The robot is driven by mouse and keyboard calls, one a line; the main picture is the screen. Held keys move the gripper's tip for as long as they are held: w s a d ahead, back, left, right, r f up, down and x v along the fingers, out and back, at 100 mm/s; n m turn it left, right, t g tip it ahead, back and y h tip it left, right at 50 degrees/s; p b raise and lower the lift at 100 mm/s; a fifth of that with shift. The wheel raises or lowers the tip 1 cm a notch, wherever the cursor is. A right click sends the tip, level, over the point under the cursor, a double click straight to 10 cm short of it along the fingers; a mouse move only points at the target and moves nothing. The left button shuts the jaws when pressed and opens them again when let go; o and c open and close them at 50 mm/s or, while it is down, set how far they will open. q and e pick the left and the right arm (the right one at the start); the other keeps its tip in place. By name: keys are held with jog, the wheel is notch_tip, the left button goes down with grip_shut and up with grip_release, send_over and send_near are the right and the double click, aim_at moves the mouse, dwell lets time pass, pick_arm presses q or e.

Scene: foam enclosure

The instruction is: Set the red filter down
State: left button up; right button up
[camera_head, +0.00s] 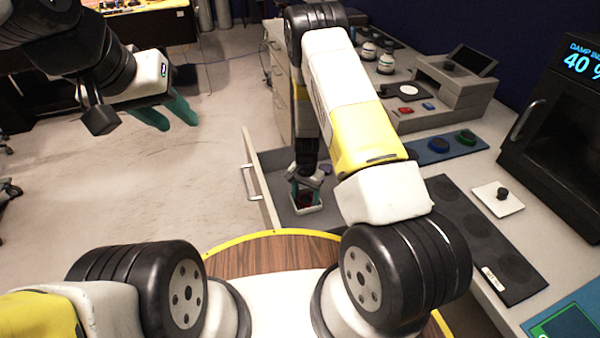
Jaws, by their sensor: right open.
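The red filter (307,199) appears as a small dark red patch inside a small pale square container (308,210) in the open drawer (335,211). My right gripper (306,190) reaches down into the drawer with its teal fingers open around the container area. The fingers partly cover the red patch, so I cannot tell whether they touch it. My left gripper (166,113) hangs in the air at the upper left, with its teal fingers apart and nothing between them.
A small purple disc (326,169) lies farther back in the drawer. On the counter are a blue strip with discs (415,156), a black panel with round recesses (462,212), a white plate with a black knob (514,205) and a dark cabinet (553,140).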

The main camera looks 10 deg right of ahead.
notch_tip(320, 180, up, 12)
jog(key=r, duration=0.1)
notch_tip(320, 180, up, 11)
jog(key=n+t+y, duration=0.1)
send_over(305, 199)
jog(key=s+r+n+t+y, duration=0.15)
jog(key=s+r, duration=0.35)
jog(key=r, duration=0.6)
jog(key=s+d+r+n+t, duration=0.3)
jog(key=s+r+n, duration=0.2)
jog(key=s+r, duration=0.9)
jog(key=s, duration=0.4)
jog(key=shift+r+t, duration=0.25)
jog(key=shift+t, duration=0.1)
